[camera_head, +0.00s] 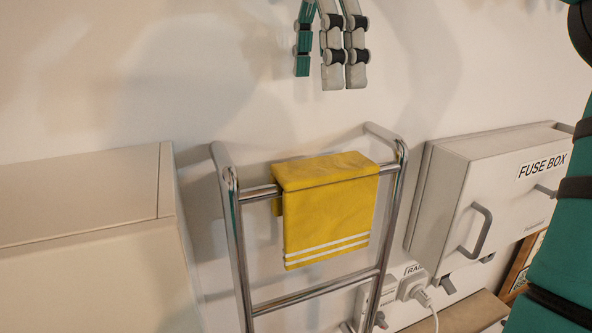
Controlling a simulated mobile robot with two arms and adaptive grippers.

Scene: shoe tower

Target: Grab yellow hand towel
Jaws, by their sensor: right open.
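A yellow hand towel (328,205) with white stripes near its lower edge hangs folded over the top bar of a chrome rail rack (241,245). Its front flap hangs down, and a bit of the back flap shows on the left. My right gripper (324,74) is at the top of the picture, above the towel and apart from it. Its teal and grey fingers point down, and it is open and empty. Its palm is cut off by the frame's top edge. My left gripper is not in view.
A pale cabinet (85,215) stands left of the rack. A fuse box (490,195) with grey handles is to the right, with a plug (412,288) and cable below it. A wooden surface (462,314) is at lower right. The wall above the towel is bare.

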